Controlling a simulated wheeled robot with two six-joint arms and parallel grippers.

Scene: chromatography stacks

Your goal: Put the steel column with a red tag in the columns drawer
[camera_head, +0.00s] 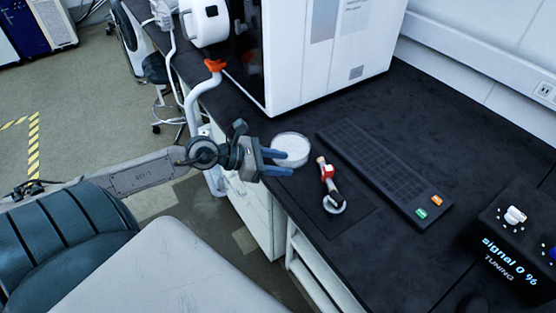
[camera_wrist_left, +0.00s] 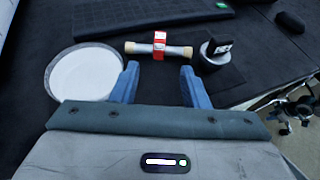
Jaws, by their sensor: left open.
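The steel column with the red tag (camera_head: 327,171) lies on a dark mat at the bench's front edge. In the left wrist view the column (camera_wrist_left: 178,52) lies crosswise just beyond my fingertips, its red tag (camera_wrist_left: 159,42) near the middle. My left gripper (camera_head: 287,162) is open and empty, to the left of the column and apart from it in the head view. The gripper also shows in the left wrist view (camera_wrist_left: 158,78), its blue fingers spread. White drawer fronts (camera_head: 250,208) show under the bench; I cannot tell which is the columns drawer. My right gripper is out of view.
A round white dish (camera_head: 292,148) stands close beside my left fingers. A metal ring-shaped item with a black part (camera_head: 334,204) sits near the column. A long dark panel (camera_head: 375,165), a tuning box (camera_head: 515,240) and a large white instrument (camera_head: 310,55) stand around.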

